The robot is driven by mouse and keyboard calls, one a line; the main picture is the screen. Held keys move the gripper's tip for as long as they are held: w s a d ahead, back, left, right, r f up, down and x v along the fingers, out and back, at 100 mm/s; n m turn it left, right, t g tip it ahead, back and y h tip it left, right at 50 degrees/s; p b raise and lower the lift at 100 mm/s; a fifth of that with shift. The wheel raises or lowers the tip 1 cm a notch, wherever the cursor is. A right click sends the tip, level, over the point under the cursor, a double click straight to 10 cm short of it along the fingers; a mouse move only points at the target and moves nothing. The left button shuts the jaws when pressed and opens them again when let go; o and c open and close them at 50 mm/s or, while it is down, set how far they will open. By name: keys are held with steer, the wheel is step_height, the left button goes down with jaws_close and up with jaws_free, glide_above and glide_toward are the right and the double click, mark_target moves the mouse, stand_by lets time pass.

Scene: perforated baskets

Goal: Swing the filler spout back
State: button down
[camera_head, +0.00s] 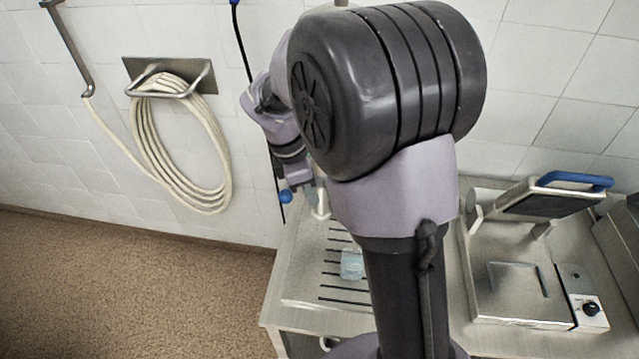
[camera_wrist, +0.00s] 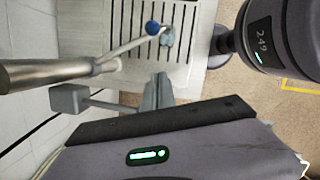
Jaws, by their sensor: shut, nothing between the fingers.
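In the wrist view a thick silver pipe (camera_wrist: 45,75) comes in from the left. A thin pale rod (camera_wrist: 128,46) runs from its end to a blue ball (camera_wrist: 152,28) over the slotted drain surface. I take these as the filler spout and its knob, though I cannot tell for certain. The blue ball also shows in the head view (camera_head: 284,196), just left of my gripper (camera_head: 309,190). In the wrist view my gripper (camera_wrist: 159,88) is shut and empty, apart from the ball. My arm hides much of the spout in the head view.
A light-blue cup-like object (camera_head: 351,264) stands on the slotted drainer (camera_head: 312,290). A machine with a raised, blue-handled lid (camera_head: 550,195) stands on the right. A coiled hose (camera_head: 150,150) hangs on the tiled wall. The floor at left is clear.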

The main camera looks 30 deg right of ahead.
steer(key=s+d+f+b, duration=0.1)
steer(key=d+f+b, duration=0.1)
steer(key=d+f, duration=0.4)
steer(key=x, duration=0.3)
steer(key=shift+s+a, duration=0.2)
steer(key=shift+s, duration=0.1)
